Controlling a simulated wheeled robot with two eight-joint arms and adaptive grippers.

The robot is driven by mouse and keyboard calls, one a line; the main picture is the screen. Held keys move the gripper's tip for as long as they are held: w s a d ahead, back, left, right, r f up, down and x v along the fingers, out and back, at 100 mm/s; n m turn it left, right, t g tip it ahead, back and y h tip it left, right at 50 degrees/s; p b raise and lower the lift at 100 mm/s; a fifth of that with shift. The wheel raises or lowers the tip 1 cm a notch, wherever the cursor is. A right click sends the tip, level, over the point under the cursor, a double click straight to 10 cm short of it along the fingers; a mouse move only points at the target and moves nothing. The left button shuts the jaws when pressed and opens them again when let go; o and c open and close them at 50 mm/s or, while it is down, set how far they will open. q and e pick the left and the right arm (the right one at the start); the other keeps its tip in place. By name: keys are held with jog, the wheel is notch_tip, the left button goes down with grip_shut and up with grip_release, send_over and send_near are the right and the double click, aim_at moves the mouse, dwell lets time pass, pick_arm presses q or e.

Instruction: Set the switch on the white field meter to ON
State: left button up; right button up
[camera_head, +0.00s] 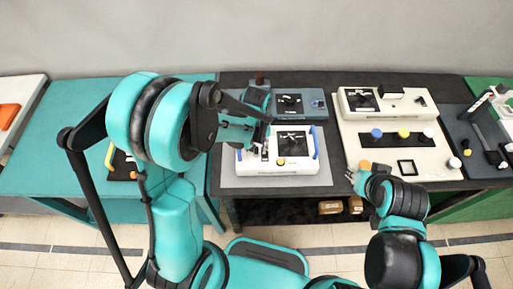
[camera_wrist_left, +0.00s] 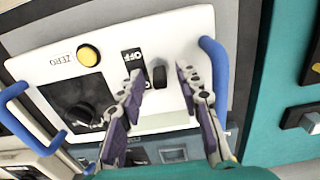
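The white field meter (camera_head: 308,167) sits on a grey mat on the dark table, with blue handles at its sides. In the left wrist view the meter (camera_wrist_left: 200,28) shows a yellow ZERO button (camera_wrist_left: 89,55), a black dial and a black plate reading OFF. A dark switch (camera_wrist_left: 160,77) stands beside that plate. My left gripper (camera_wrist_left: 160,72) is open, its fingertips apart on either side of the switch; I cannot tell if they touch it. In the head view this gripper (camera_head: 256,150) covers the meter's left part. My right gripper (camera_head: 356,174) is by the cream console's front-left corner; its opening is unclear.
The cream console (camera_head: 350,133) with coloured knobs stands to the right. A blue-grey box (camera_head: 315,102) is behind the meter. A teal table (camera_head: 50,160) is at the left. Dark devices (camera_head: 480,140) stand at far right.

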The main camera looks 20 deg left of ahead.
pick_arm(q)
grip_shut()
jog(key=shift+w, duration=0.1)
jog(key=g+b, duration=0.1)
jog(key=w+g+b, duration=0.1)
jog(key=shift+a+f+g+h, duration=0.2)
jog(key=shift+f+g+h, duration=0.1)
jog(key=shift+g+h, duration=0.1)
jog(key=shift+w+g+b, duration=0.2)
jog(key=shift+g+b, duration=0.2)
jog(key=shift+g, duration=0.4)
jog(key=shift+r, duration=0.1)
